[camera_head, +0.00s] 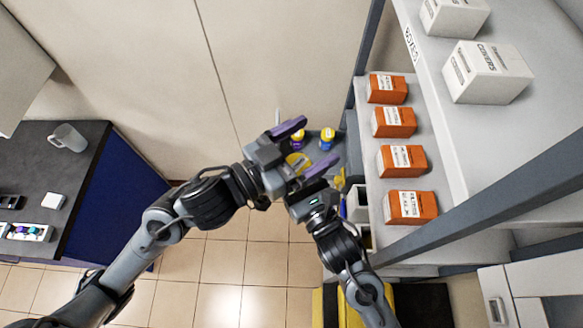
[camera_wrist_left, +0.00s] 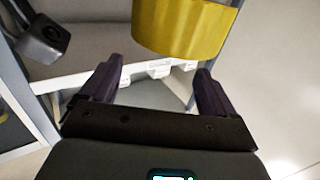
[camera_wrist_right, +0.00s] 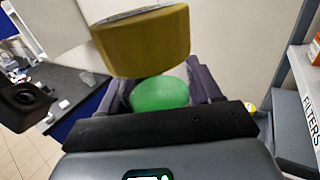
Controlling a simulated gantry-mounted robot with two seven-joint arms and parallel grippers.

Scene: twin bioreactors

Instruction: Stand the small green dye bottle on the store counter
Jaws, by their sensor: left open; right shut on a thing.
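The small green dye bottle (camera_wrist_right: 160,93) with a broad yellow cap (camera_wrist_right: 145,42) is between the fingers of my right gripper (camera_wrist_right: 160,85) in the right wrist view. The yellow cap shows between the two grippers in the head view (camera_head: 297,160); the green body is hidden there. My right gripper is shut on the bottle. My left gripper (camera_head: 320,140) is open and empty, its purple fingers spread close beside the cap. In the left wrist view, the yellow cap (camera_wrist_left: 182,25) is beyond the open left fingers, apart from them. A dark counter (camera_head: 85,150) stands at left, away from both grippers.
A mug (camera_head: 67,137) and small items (camera_head: 28,232) are on the dark counter, with bare top between. Yellow-capped bottles (camera_head: 328,139) stand beyond my left gripper. Shelves at right hold several orange boxes (camera_head: 394,122) and white boxes (camera_head: 486,72). Tiled floor (camera_head: 215,265) lies below.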

